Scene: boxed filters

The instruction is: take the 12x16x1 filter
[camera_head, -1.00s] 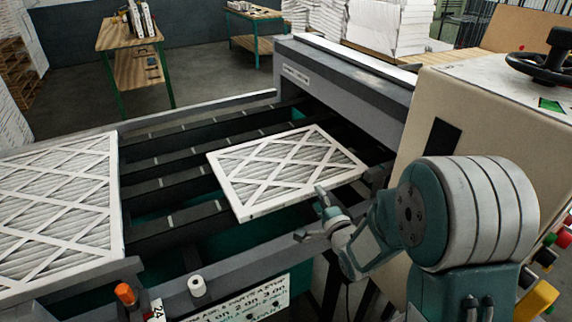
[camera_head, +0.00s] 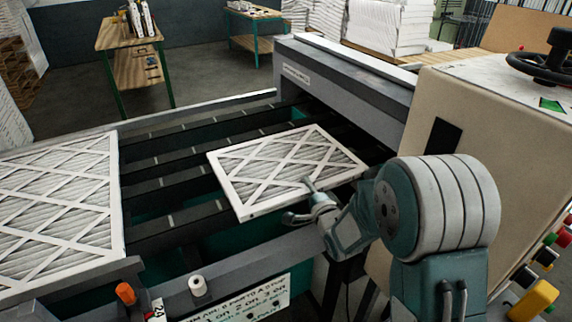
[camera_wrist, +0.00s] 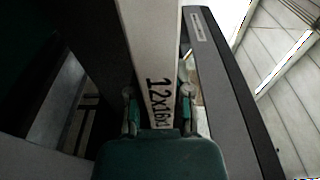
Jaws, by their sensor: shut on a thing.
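The 12x16x1 filter (camera_head: 285,165) is a flat white-framed pleated panel with a crisscross front. It lies across the dark rails of the conveyor in the head view. In the wrist view the filter's edge (camera_wrist: 158,60) shows the printed label "12x16x1" between the two fingers. My gripper (camera_head: 308,202) is at the filter's near edge, one finger above it and one below. In the wrist view my gripper (camera_wrist: 159,105) is shut on that edge. The filter's underside is hidden.
A larger white filter (camera_head: 55,200) lies to the left on the conveyor. The grey machine housing (camera_head: 345,80) stands behind the filter, and a beige control cabinet (camera_head: 490,130) stands at the right. A front rail (camera_head: 240,255) runs below my gripper. The rails between the filters are bare.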

